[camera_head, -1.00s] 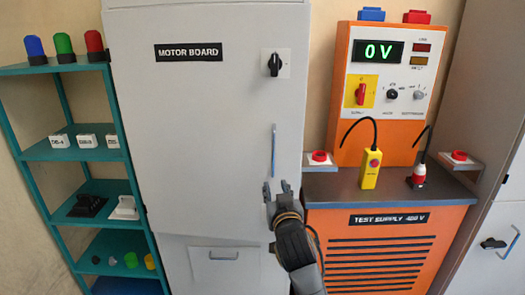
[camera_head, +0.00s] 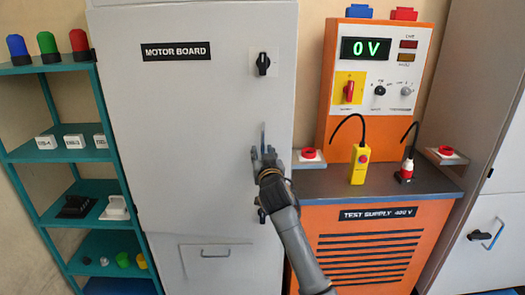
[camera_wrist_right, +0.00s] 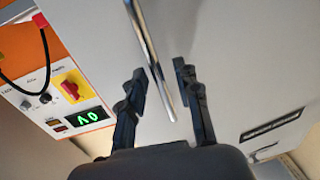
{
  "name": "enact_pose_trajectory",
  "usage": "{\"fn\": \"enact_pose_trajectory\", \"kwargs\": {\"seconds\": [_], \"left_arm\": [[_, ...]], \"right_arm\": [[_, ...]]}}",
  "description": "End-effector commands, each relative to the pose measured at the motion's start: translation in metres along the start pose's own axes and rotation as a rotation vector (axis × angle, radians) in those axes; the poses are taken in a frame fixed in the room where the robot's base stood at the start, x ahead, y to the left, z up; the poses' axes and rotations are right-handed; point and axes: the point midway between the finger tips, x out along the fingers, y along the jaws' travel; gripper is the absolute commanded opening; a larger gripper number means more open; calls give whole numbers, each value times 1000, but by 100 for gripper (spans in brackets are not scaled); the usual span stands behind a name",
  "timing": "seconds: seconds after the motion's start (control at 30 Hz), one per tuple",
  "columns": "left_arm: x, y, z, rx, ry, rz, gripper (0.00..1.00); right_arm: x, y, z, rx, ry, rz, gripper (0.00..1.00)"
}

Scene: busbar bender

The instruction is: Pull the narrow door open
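The tall grey MOTOR BOARD door (camera_head: 200,120) stands in the middle of the head view and looks closed. Its vertical bar handle (camera_head: 263,134) is near the right edge, its lower part hidden by my right gripper (camera_head: 264,156). In the right wrist view the handle (camera_wrist_right: 148,42) runs slantwise between the two spread fingers of my right gripper (camera_wrist_right: 161,78). The fingers are open on either side of the bar, with gaps visible. My left gripper is not in view.
A black rotary knob (camera_head: 263,64) sits above the handle. An orange test supply bench (camera_head: 375,245) stands close at right, with a yellow pendant (camera_head: 360,165) on top. A teal shelf (camera_head: 60,155) stands at left. Another grey cabinet (camera_head: 490,235) is far right.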

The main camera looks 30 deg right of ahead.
Motion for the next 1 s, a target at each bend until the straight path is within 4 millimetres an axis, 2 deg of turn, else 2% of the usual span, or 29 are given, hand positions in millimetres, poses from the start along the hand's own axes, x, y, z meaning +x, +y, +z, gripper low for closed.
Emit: {"fn": "enact_pose_trajectory", "kwargs": {"seconds": [0.13, 0.43, 0.6, 1.0], "left_arm": [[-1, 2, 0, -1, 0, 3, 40], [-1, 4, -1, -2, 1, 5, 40], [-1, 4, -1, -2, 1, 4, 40], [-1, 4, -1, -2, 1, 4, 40]], "right_arm": [[8, 0, 0, -1, 1, 0, 32], [9, 0, 0, -1, 1, 0, 32], [9, 0, 0, -1, 0, 0, 0], [9, 0, 0, -1, -1, 0, 0]]}}
